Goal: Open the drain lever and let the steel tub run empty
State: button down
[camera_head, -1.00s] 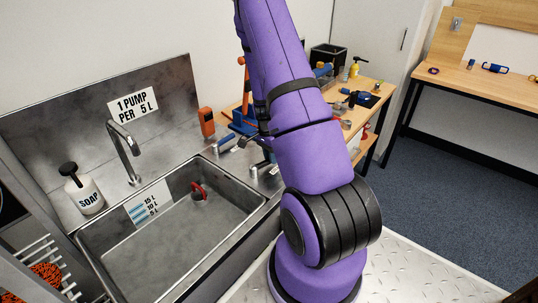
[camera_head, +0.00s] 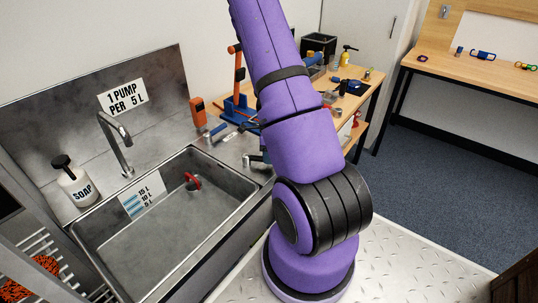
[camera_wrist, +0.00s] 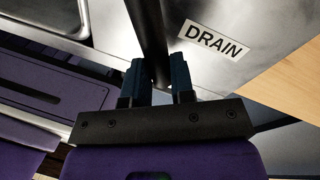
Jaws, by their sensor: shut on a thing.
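The steel tub (camera_head: 174,167) is at the left in the head view. A level label (camera_head: 142,196) marked 15 L, 10 L and 5 L is on its inner wall. A red-handled piece (camera_head: 192,181) shows in the tub's far corner. I cannot tell how much water is in it. In the wrist view the dark bar of the drain lever (camera_wrist: 148,30) runs down between my fingers, beside a DRAIN label (camera_wrist: 213,39). My gripper (camera_wrist: 160,68) is shut on this bar. The lever's ends are hidden, and my arm hides the gripper in the head view.
A faucet (camera_head: 116,142) and a soap bottle (camera_head: 75,184) stand behind the tub. A wooden bench (camera_head: 350,104) with several tools is behind my arm. A second table (camera_head: 470,65) stands at the right. Blue carpet (camera_head: 440,175) lies clear at the right.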

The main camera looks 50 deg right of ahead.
jog(key=shift+s+a+m, duration=0.1)
jog(key=shift+a+m, duration=0.15)
jog(key=shift+m, duration=0.15)
jog(key=c, duration=1)
grip_release()
jog(key=shift+r, duration=0.1)
jog(key=r, duration=0.3)
jog(key=d+r, duration=0.1)
jog(key=r, duration=0.6)
jog(key=shift+w+d+r, duration=0.25)
jog(key=shift+w+d, duration=0.1)
jog(key=shift+d, duration=0.05)
